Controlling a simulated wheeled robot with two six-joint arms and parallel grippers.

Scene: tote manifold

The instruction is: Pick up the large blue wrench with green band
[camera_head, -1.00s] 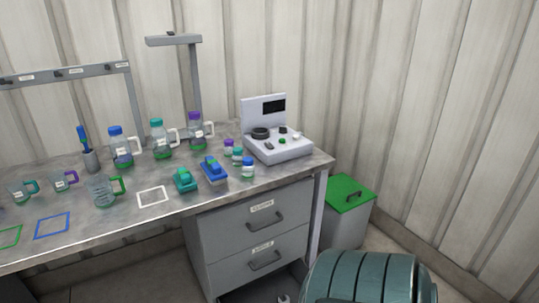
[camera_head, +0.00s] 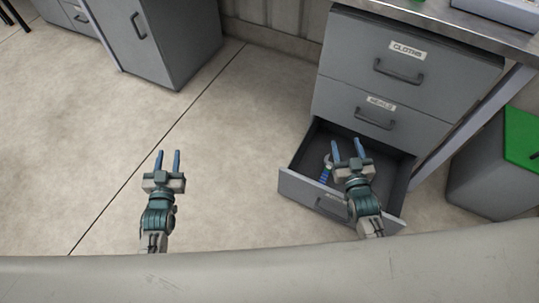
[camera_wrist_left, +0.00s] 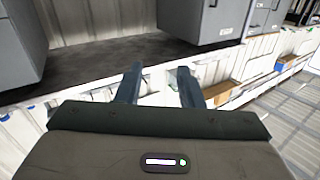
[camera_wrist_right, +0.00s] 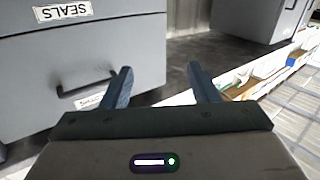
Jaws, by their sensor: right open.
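The blue wrench (camera_head: 325,174) lies in the open bottom drawer (camera_head: 312,195), toward its left side. Its pale head points to the back of the drawer; a green band is too small to make out clearly. My right gripper (camera_head: 347,148) is open and empty over the drawer in the head view, just right of the wrench; its height above it is hard to tell. Its fingers (camera_wrist_right: 162,85) also show apart in the right wrist view. My left gripper (camera_head: 168,158) is open and empty over bare floor, well left of the drawer. Neither wrist view shows the wrench.
Two closed drawers, labelled CLOTHS (camera_head: 408,50) and SEALS (camera_head: 382,104), sit above the open one. A bin with a green lid (camera_head: 525,140) stands to the right. Another grey cabinet (camera_head: 165,40) stands at the back left. The floor (camera_head: 230,130) between the cabinets is clear.

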